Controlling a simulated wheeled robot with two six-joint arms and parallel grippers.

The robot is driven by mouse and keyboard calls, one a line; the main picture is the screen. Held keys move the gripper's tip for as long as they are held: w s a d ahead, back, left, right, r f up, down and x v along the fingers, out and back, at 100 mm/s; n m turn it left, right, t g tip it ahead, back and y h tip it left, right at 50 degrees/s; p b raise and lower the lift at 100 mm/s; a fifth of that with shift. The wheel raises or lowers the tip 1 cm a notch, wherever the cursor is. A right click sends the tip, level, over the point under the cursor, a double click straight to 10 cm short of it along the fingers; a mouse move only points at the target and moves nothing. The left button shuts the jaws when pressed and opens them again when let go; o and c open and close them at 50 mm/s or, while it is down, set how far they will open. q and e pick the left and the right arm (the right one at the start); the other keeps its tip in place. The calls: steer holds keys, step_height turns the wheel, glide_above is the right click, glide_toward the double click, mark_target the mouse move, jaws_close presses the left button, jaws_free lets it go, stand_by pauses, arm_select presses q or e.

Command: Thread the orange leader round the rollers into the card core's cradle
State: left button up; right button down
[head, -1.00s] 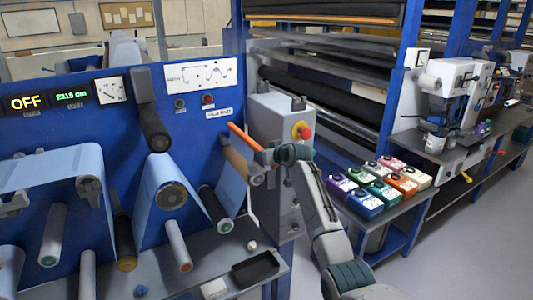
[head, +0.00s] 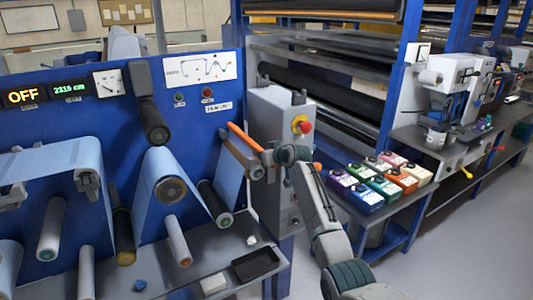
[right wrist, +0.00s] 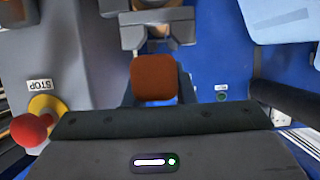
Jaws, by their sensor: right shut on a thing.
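The orange leader (head: 245,137) is a straight bar lying just above and along the brown card core (head: 237,157), at the right end of the blue machine panel. Whether it touches the core or cradle is unclear. My right gripper (head: 268,158) is shut on the leader's near end. In the right wrist view the leader's end (right wrist: 154,78) shows as an orange-brown block between the fingers. Blue film (head: 230,185) hangs below the core. Blue film also runs over the large middle roller (head: 171,190) and beside the dark right roller (head: 214,200). My left gripper is out of view.
A grey cabinet with a red stop button (head: 302,126) stands close behind my right gripper. A dark tray (head: 255,265) lies on the bench below. Coloured boxes (head: 385,180) sit on a side table at right. Floor at lower right is clear.

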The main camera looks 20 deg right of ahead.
stand_by(0.3)
steer(key=shift+f+b, duration=0.5)
steer(key=shift+f, duration=0.5)
steer(key=shift+f+b, duration=0.45)
steer(key=shift+f, duration=0.15)
jaws_free()
stand_by(0.4)
steer(key=shift+s, duration=0.1)
stand_by(0.4)
